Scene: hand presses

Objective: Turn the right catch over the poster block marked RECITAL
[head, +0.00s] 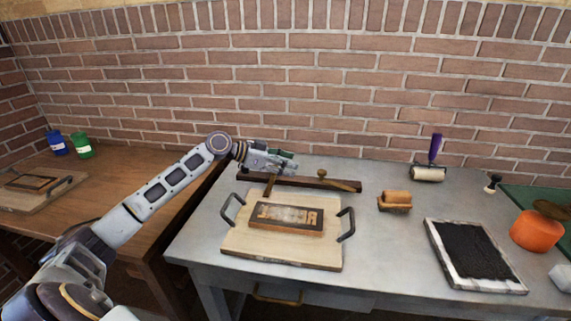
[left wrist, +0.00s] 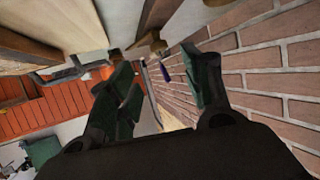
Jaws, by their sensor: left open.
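The poster block (head: 287,219) lies flat on a pale wooden board (head: 240,243), its raised letters reading mirrored in the head view. A dark bar (head: 300,182) runs behind the board. A brown wooden catch (head: 342,185) with a round knob lies along the bar's right part, not across the block. Another wooden catch (head: 269,186) points forward at the bar's left part. My left gripper (head: 292,163) is open and empty above and behind the bar, between the two catches. In the left wrist view its fingers (left wrist: 158,62) are spread, with a brown wooden piece (left wrist: 148,43) beyond them.
The board has dark handles at both sides. A wooden block (head: 395,200), a roller (head: 428,173), a purple-handled tool (head: 436,149), a black ink slab (head: 470,250) and an orange pot (head: 536,231) stand to the right. The brick wall is close behind my gripper.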

